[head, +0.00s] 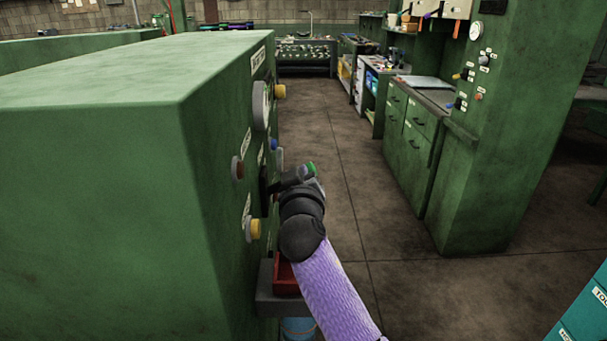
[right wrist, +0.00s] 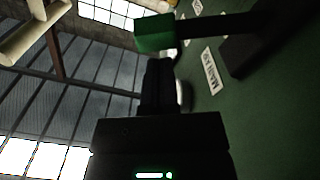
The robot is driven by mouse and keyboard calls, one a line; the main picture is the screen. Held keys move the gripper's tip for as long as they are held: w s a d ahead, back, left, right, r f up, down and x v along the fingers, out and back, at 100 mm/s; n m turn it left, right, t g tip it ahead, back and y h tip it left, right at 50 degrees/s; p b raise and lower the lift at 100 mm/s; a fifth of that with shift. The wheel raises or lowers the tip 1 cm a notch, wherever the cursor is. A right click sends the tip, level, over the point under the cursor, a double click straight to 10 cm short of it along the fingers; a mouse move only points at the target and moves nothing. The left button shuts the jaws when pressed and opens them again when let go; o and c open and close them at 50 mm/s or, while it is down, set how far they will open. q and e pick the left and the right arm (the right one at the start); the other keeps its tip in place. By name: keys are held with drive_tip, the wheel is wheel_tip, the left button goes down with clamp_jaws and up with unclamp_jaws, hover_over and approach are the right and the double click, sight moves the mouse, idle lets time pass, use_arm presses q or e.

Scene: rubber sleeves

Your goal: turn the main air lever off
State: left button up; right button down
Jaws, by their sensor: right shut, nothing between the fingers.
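The main air lever is a black bar with a green end (right wrist: 155,32), sticking out from a dark mount on the green cabinet's panel. A white label reading MAIN AIR (right wrist: 212,71) is beside it. In the head view the lever's green end (head: 311,168) shows just beyond my right gripper (head: 306,184). My right gripper (right wrist: 158,66) is shut and empty, its fingertips close to the green end. I cannot tell whether they touch it. My right arm's purple sleeve comes up from below. My left gripper is not in view.
The green cabinet (head: 110,130) fills the left, its panel carrying a gauge (head: 261,106) and several coloured buttons. A grey shelf with a red tray (head: 285,277) is below the lever. Open floor (head: 400,250) lies to the right, before another green console (head: 490,150).

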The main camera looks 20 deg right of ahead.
drive_tip(key=shift+s+d+f, duration=0.15)
drive_tip(key=shift+d+f, duration=0.25)
drive_tip(key=shift+f, duration=0.25)
drive_tip(key=shift+s+d+f+b, duration=0.1)
drive_tip(key=shift+d+f+b, duration=0.15)
drive_tip(key=shift+f+b, duration=0.55)
drive_tip(key=shift+s+d+f+b, duration=0.1)
drive_tip(key=shift+d+f+b, duration=0.25)
drive_tip(key=shift+f, duration=0.75)
drive_tip(key=shift+s+d+f+b, duration=0.1)
drive_tip(key=shift+d+f+b, duration=0.05)
drive_tip(key=shift+f+b, duration=0.7)
drive_tip(key=shift+f, duration=0.2)
drive_tip(key=shift+r, duration=0.1)
